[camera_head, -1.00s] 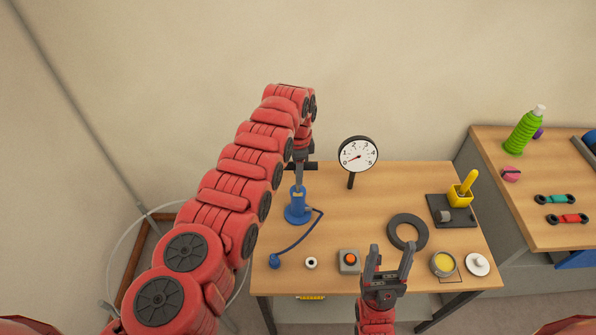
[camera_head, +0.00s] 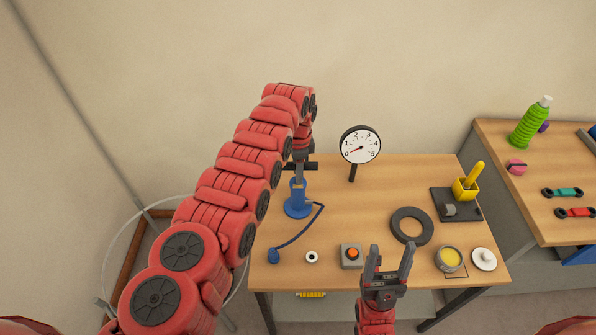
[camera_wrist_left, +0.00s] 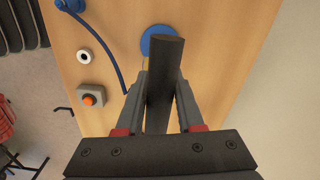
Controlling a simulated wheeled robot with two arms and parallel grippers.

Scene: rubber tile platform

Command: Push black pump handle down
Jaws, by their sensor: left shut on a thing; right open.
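The blue pump (camera_head: 298,206) stands upright at the left of the table, and its black handle (camera_head: 312,167) is a crossbar at the top. My left gripper (camera_head: 299,176) comes down from above and is shut on the handle. In the left wrist view the black handle (camera_wrist_left: 165,75) runs between the fingers of my left gripper (camera_wrist_left: 163,90), with the blue pump base (camera_wrist_left: 155,38) beyond. The pump's shaft is mostly hidden by the gripper. My right gripper (camera_head: 389,262) is open and empty at the table's front edge.
A round gauge (camera_head: 360,145) stands right of the pump, its needle near the low end. A blue hose (camera_head: 299,235) runs forward.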

